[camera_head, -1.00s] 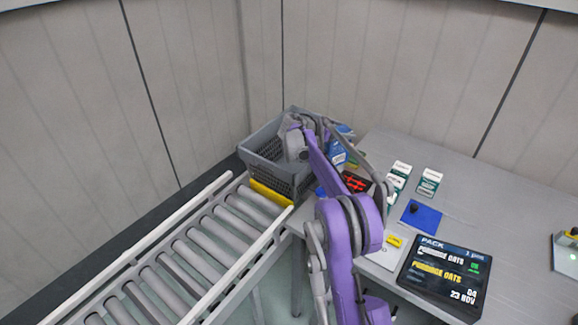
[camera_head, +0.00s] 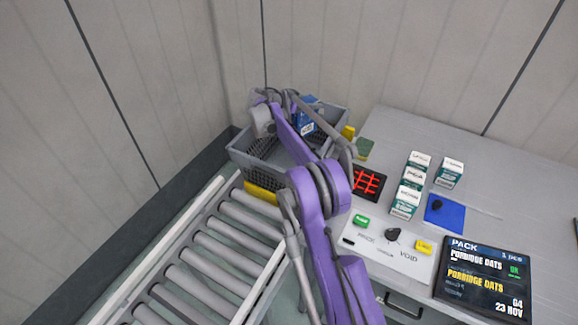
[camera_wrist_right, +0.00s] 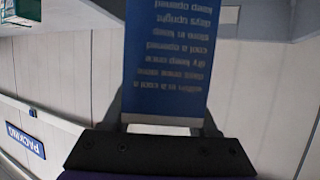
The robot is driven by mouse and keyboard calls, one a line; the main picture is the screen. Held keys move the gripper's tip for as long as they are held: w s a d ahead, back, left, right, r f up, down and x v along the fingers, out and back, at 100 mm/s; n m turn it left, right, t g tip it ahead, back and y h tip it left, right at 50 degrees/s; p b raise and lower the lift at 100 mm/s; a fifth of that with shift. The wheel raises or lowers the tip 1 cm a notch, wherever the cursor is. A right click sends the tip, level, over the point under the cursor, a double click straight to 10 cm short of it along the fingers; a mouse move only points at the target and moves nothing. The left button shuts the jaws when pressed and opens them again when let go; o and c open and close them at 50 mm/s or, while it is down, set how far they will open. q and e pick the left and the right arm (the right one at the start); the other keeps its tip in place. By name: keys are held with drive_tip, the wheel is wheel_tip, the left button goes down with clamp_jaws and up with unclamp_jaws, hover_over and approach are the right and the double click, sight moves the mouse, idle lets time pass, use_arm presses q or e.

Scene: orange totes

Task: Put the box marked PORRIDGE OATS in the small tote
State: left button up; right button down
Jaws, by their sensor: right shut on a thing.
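My right gripper (camera_wrist_right: 165,130) is shut on a blue box (camera_wrist_right: 165,60) with small pale print that appears upside down in the right wrist view. No product name is readable on the box. In the head view the blue box (camera_head: 306,118) is at the back right part of the grey mesh-sided tote (camera_head: 240,155), within its outline. I cannot tell whether it touches the tote floor. My right forearm and wrist cross in front of the tote and hide part of its inside. My left gripper is out of view.
A roller conveyor (camera_head: 215,255) lies in front of the tote. On the grey table at right are several green-and-white cartons (camera_head: 407,200), a blue pad (camera_head: 445,213), a red-lit panel (camera_head: 366,183), a button panel (camera_head: 390,248) and a display (camera_head: 485,280) reading PORRIDGE OATS. Walls stand behind.

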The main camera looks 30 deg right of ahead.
sight(310, 131)
drive_tip(key=shift+s+f+b, duration=0.3)
drive_tip(key=shift+s+f, duration=0.65)
drive_tip(key=shift+f, duration=0.2)
drive_tip(key=f, duration=0.3)
drive_tip(key=w+f, duration=0.1)
drive_tip(key=f, duration=0.2)
drive_tip(key=shift+w, duration=0.2)
drive_tip(key=shift+s+f, duration=0.25)
drive_tip(key=shift+f, duration=0.15)
drive_tip(key=shift+w+f, duration=0.15)
drive_tip(key=shift+f, duration=1.4)
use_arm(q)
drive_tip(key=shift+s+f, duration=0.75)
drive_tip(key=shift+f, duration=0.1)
use_arm(e)
drive_tip(key=shift+f, duration=0.6)
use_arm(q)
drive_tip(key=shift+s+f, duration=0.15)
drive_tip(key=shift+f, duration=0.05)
use_arm(e)
drive_tip(key=shift+c, duration=0.8)
unclamp_jaws()
